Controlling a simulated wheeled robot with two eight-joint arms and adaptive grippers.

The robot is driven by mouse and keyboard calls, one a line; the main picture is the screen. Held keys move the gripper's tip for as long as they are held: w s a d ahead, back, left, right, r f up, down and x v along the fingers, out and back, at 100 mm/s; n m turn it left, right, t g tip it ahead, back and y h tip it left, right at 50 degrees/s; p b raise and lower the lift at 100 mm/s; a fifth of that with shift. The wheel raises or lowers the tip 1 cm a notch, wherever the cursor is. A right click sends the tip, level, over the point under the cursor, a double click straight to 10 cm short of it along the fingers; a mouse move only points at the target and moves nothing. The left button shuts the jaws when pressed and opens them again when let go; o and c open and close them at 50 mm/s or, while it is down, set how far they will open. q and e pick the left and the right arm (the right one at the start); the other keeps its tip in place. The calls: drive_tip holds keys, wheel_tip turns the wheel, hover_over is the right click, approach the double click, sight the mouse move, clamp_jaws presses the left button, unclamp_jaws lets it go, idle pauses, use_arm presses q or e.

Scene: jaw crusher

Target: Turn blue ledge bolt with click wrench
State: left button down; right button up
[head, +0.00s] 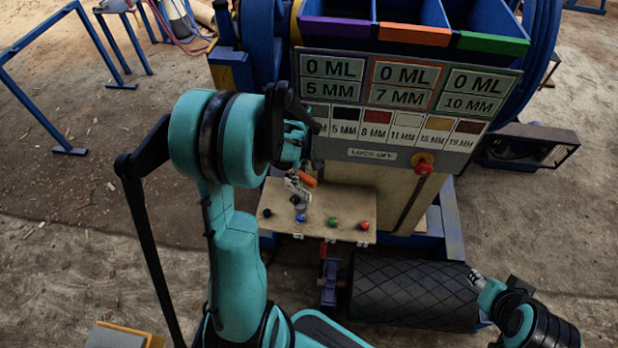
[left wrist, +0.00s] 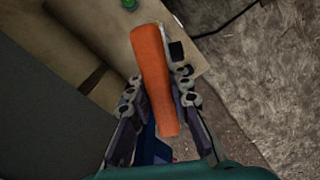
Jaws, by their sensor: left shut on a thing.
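The click wrench shows its orange handle (head: 307,179) in the head view, with a grey part just above the blue bolt. My left gripper (head: 298,184) is shut on the wrench. In the left wrist view the orange handle (left wrist: 151,70) lies between the two fingers of my left gripper (left wrist: 157,88). The blue bolt (head: 301,217) stands on the tan ledge (head: 345,205). I cannot tell whether the wrench touches the bolt. My right gripper (head: 475,277) is at the lower right, away from the ledge; its finger state is unclear.
Black (head: 267,212), green (head: 333,222) and red (head: 364,225) bolts stand on the same ledge. The sign panel (head: 340,151) with a red knob (head: 424,165) rises behind, below blue bins. A black ribbed belt (head: 415,290) lies below right. Open floor is at the left.

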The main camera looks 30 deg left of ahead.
sight(301, 193)
use_arm(q)
drive_tip(key=shift+f+b, duration=2.1)
drive_tip(key=shift+f, duration=0.35)
drive_tip(key=shift+f+b, duration=1.65)
drive_tip(key=shift+f, duration=0.45)
drive_tip(key=m+b, duration=0.1)
drive_tip(key=m, duration=0.4)
drive_tip(key=shift+m, duration=0.4)
